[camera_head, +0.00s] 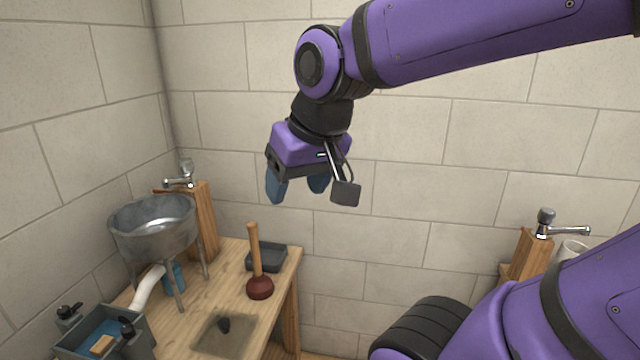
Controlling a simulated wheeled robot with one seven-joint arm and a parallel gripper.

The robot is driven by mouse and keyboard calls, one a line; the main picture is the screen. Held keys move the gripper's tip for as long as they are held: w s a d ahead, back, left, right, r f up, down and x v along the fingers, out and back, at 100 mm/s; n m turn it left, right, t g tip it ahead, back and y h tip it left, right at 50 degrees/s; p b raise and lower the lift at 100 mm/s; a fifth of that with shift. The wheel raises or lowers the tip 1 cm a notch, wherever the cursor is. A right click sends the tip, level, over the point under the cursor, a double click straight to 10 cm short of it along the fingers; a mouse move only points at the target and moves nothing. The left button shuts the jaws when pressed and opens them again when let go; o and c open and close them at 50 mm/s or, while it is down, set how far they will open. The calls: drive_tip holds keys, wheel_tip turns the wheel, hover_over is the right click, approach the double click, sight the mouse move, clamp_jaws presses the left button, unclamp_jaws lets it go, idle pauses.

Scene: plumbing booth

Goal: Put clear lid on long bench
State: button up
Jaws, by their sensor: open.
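A square see-through panel with a small dark knob, which looks like the clear lid (240,342), shows at the front of a wooden bench (283,283). It appears to lie flat on the bench top, though its lower edge is close to the picture's edge. I cannot tell whether this bench is the long bench. My gripper (297,190) hangs above and behind the bench, in front of the tiled wall, with its blue fingers pointing down. It is open and empty, well apart from the panel.
A plunger (257,270) stands upright behind the panel, near a dark tray (267,257). A tap on a wooden post (530,255) stands at right.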

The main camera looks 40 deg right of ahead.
drive_tip(key=shift+n, duration=0.7)
drive_tip(key=s, duration=0.4)
drive_tip(key=shift+d+r, duration=0.4)
